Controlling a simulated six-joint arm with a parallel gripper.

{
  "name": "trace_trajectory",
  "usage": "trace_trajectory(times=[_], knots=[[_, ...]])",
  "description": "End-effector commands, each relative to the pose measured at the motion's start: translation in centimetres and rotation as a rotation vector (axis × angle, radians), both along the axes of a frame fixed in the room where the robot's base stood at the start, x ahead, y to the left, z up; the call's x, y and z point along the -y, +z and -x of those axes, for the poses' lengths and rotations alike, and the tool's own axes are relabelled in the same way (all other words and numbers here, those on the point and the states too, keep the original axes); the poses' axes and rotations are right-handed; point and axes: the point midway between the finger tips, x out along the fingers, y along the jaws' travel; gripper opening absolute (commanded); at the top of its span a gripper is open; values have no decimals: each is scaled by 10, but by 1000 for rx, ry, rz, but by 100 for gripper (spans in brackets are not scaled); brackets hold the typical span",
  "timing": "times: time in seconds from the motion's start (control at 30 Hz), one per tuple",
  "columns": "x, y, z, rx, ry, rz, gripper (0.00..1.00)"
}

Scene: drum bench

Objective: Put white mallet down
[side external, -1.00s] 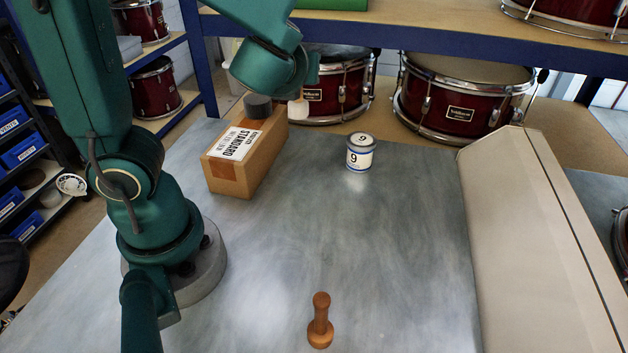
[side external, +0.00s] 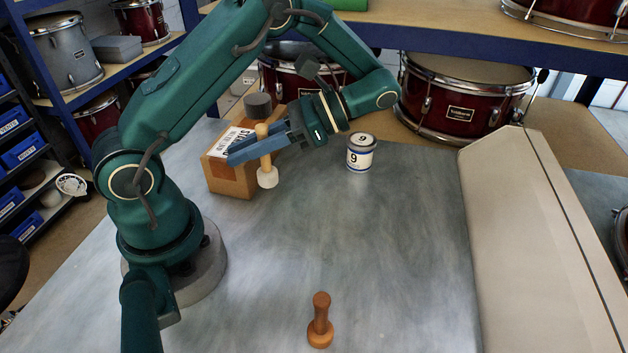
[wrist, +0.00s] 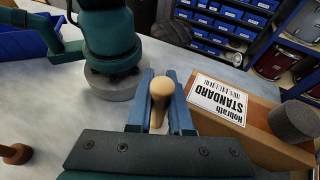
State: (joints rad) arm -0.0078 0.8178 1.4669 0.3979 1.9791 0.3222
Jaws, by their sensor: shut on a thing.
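The white mallet (side external: 267,177) has a pale wooden handle and a white head. My gripper (side external: 250,150) is shut on its handle, and the mallet hangs head down, close to upright, in front of the cardboard box in the side view. In the wrist view the handle's rounded end (wrist: 161,88) stands between the blue fingers of my gripper (wrist: 158,105); the head is hidden there. The mallet appears to be above the bench (side external: 400,260), though the exact gap is hard to tell.
The cardboard box (side external: 230,181) with a "STANDARD" label carries a dark grey cylinder (side external: 258,106). A "9" tin (side external: 360,153) stands to the right. A brown wooden mallet (side external: 320,322) stands near the front. A beige case (side external: 535,230) lines the right side. The middle bench is clear.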

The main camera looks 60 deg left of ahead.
Motion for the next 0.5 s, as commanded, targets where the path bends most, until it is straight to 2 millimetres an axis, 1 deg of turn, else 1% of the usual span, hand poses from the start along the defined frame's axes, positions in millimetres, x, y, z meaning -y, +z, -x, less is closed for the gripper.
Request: trace_trajectory(times=[0.03,0.13,0.23,0.4,0.5], knots=[[10,-1,2,-2,133,2,0],[32,1,5,2,375,3,0],[55,8,-1,4,614,3,0],[89,31,-24,3,1014,1,0],[102,47,-42,5,1209,2,0]])
